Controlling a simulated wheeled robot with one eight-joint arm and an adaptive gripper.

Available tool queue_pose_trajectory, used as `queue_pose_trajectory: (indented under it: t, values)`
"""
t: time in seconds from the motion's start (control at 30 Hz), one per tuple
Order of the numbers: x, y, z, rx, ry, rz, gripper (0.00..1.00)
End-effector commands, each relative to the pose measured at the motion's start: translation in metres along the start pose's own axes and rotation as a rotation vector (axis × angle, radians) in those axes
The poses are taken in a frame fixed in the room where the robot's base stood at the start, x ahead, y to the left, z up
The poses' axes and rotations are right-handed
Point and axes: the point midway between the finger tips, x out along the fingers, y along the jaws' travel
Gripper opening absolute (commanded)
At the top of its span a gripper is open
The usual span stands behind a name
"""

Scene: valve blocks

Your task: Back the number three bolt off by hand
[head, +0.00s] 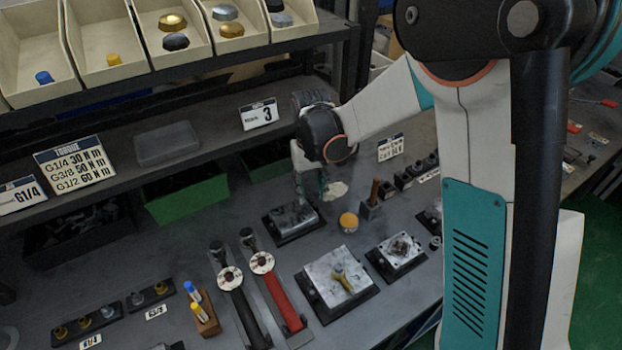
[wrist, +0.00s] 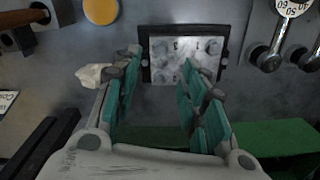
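A small metal valve block (head: 291,218) on a dark base stands on the bench, below and beside my gripper (head: 310,190). In the wrist view the block (wrist: 182,76) lies ahead, beyond the fingers. Several bolt heads sit near its corners, one at the upper right (wrist: 213,47). The right finger partly covers the block's near right corner.
A card with a 3 (head: 259,114) stands on the shelf above. A larger block with a brass fitting (head: 340,282), another block (head: 397,254), two torque wrenches (head: 275,290) and an orange-yellow round cap (head: 348,221) are nearby. A pale rag (wrist: 92,75) lies close to the left finger.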

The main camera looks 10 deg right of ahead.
Motion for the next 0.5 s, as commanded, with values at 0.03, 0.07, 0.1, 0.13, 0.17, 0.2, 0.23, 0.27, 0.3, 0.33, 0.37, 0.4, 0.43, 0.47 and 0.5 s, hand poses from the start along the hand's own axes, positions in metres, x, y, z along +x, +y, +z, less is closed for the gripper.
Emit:
queue_pose_trajectory:
  t: [0.03,0.07,0.1,0.13,0.17,0.2,0.23,0.27,0.3,0.33,0.37,0.4,0.43,0.47,0.5]
  values:
    - [0.012,0.0,-0.001,0.0,0.0,0.0,0.39]
    - [0.018,0.0,-0.001,0.0,0.0,0.0,0.39]
    - [0.025,0.0,0.0,0.0,0.0,0.0,0.39]
    - [0.03,0.0,0.0,0.0,0.0,0.0,0.39]
    - [0.035,0.0,-0.001,0.0,0.0,0.0,0.39]
    - [0.042,0.0,-0.001,0.0,0.0,0.0,0.39]
    - [0.047,0.0,-0.001,0.0,0.0,0.0,0.39]
    - [0.051,0.0,0.0,0.0,0.0,0.0,0.39]
    - [0.057,0.0,0.0,0.0,0.0,0.0,0.39]
    - [0.061,0.0,-0.001,0.0,0.0,0.0,0.39]
    - [0.064,0.0,-0.001,0.0,0.0,0.0,0.39]
    - [0.068,0.0,0.0,0.0,0.0,0.0,0.39]
    - [0.07,0.0,0.0,0.0,0.0,0.0,0.39]
    - [0.073,0.0,0.0,0.0,0.0,0.0,0.39]
    - [0.075,0.0,0.0,0.0,0.0,0.0,0.39]
